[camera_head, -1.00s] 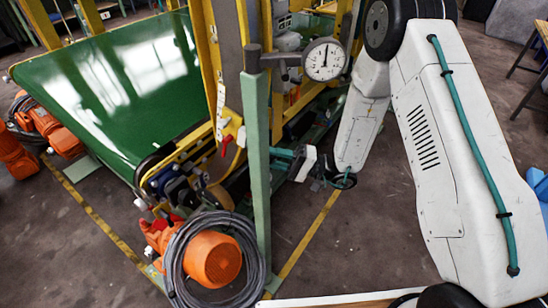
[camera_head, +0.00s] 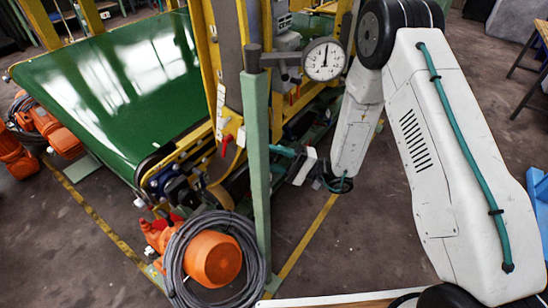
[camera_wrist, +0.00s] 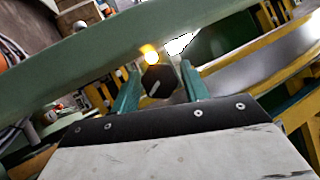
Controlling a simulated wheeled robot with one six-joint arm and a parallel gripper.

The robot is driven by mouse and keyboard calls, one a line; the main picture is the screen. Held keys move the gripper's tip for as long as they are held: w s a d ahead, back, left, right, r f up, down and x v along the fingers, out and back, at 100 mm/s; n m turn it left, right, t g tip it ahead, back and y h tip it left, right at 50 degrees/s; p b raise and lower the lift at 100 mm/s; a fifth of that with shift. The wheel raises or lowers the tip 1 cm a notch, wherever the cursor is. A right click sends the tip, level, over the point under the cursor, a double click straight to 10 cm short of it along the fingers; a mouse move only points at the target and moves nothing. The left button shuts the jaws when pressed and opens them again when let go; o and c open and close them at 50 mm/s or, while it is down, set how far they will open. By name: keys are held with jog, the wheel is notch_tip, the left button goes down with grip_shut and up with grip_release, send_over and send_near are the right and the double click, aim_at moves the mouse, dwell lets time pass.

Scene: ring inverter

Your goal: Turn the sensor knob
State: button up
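The sensor knob (camera_wrist: 158,82) is a small dark six-sided piece with a pale line slanting across its face, in the middle of the wrist view. An orange-yellow light (camera_wrist: 151,56) glows just above it. The teal fingers of my gripper (camera_wrist: 160,70) stand apart, one on each side of the knob. A gap shows at the right finger; I cannot tell whether the left finger touches the knob. In the head view my gripper (camera_head: 284,160) is beside the green post (camera_head: 256,165), which hides the knob there.
A round dial gauge (camera_head: 324,60) is mounted on the post above my gripper. The green conveyor belt (camera_head: 110,80) in a yellow frame is at left. An orange motor (camera_head: 212,259) with coiled grey cable stands below the post.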

jog(key=shift+d, duration=0.1)
jog(key=v, duration=0.7)
jog(key=shift+d+f, duration=0.2)
jog(key=shift+d, duration=0.1)
dwell(0.3)
